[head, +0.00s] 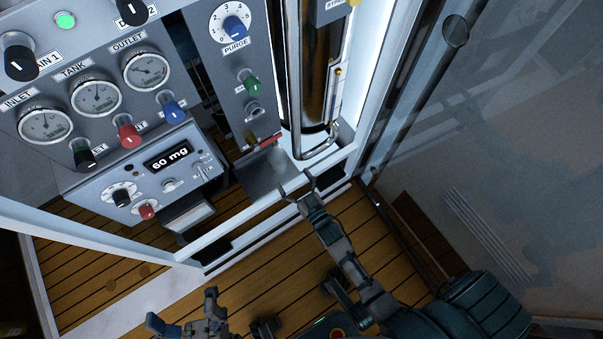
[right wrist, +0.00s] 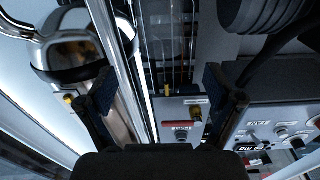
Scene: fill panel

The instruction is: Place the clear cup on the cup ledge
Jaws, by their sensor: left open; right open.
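The cup ledge (head: 258,178) is a grey metal shelf low on the panel, under a red-handled spout (head: 268,142). A pale, translucent shape that looks like the clear cup (head: 279,158) stands at the right part of the ledge, below the spout. My right gripper (head: 298,186) is open and empty, just in front of the ledge's right side, apart from the cup. Its spread fingers also show in the right wrist view (right wrist: 160,98). My left gripper (head: 183,312) is open and empty, low over the floor.
The panel's gauges (head: 96,96), knobs and 60 mg display box (head: 168,158) stand left of the ledge. A white frame rail (head: 235,232) crosses in front. Wooden floor is open below.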

